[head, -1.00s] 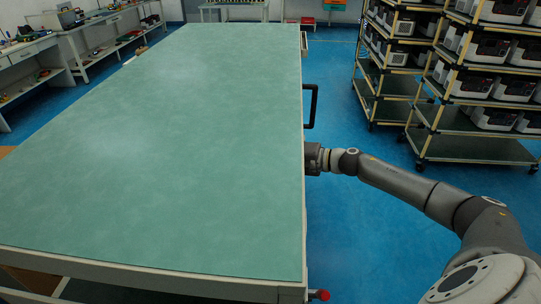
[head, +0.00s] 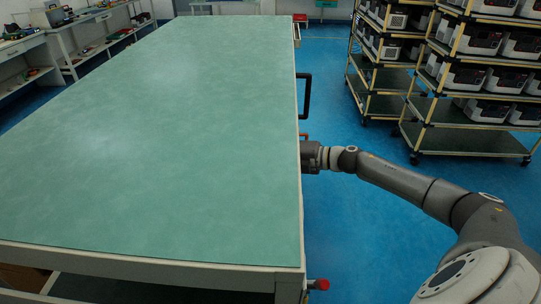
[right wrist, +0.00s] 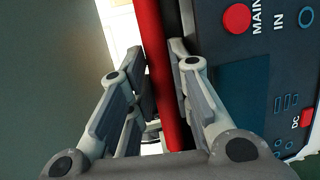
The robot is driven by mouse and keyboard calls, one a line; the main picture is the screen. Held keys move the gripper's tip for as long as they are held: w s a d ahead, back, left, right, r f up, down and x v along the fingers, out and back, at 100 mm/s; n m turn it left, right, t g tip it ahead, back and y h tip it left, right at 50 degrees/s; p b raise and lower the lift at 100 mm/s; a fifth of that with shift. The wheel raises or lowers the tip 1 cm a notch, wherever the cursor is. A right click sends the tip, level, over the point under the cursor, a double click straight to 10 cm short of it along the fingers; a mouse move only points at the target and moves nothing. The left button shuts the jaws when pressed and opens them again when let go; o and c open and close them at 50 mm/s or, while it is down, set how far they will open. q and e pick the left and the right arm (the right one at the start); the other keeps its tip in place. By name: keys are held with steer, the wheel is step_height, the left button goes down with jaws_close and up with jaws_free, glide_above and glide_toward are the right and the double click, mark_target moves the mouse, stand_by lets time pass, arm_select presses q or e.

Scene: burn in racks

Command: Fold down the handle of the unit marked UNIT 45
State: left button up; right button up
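In the right wrist view a red bar-shaped handle (right wrist: 160,70) runs beside a dark blue-grey unit panel (right wrist: 255,80) lettered MAIN IN and DC. The mark UNIT 45 is not readable in any view. My right gripper (right wrist: 162,60) has its fingers on both sides of the red bar, with the tips against it. In the head view this gripper (head: 311,156) is at the right edge of the green-topped table (head: 160,130). A small red-orange piece (head: 304,136) shows just beyond it. The unit's body is hidden there. My left gripper is not in view.
A black loop handle (head: 305,96) sticks out from the table's right side. A red knob (head: 320,284) is at its near corner. Shelf carts (head: 465,140) with several units stand at the right. Blue floor (head: 345,215) is clear between. The tabletop is bare.

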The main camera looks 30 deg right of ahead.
steer(key=shift+s+f, duration=0.1)
steer(key=shift+f, duration=0.25)
